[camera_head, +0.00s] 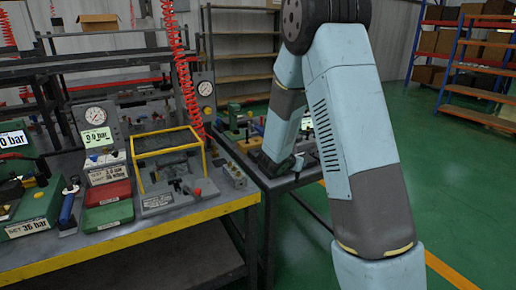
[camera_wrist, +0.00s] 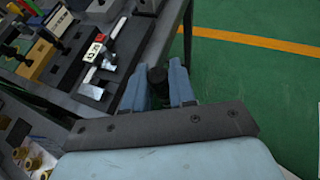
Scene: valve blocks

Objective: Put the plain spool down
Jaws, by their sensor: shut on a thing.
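The plain spool (camera_wrist: 157,75) appears as a small dark round-ended piece between the two pale blue fingers of my gripper (camera_wrist: 163,82) in the wrist view. My gripper is shut on it. Most of the spool is hidden by the fingers. The fingers are at the edge of a dark table (camera_wrist: 133,62), and green floor shows beyond them. I cannot tell how high the spool is above the surface. In the head view my forearm reaches down to the table at centre, and the spool cannot be made out there.
In the wrist view a black fixture with a red-and-white label (camera_wrist: 96,47) and a yellow block (camera_wrist: 38,58) stand left of the fingers. Brass fittings (camera_wrist: 35,160) lie at lower left. In the head view a yellow-framed rig (camera_head: 168,165) and gauge stand (camera_head: 97,140) crowd the left bench.

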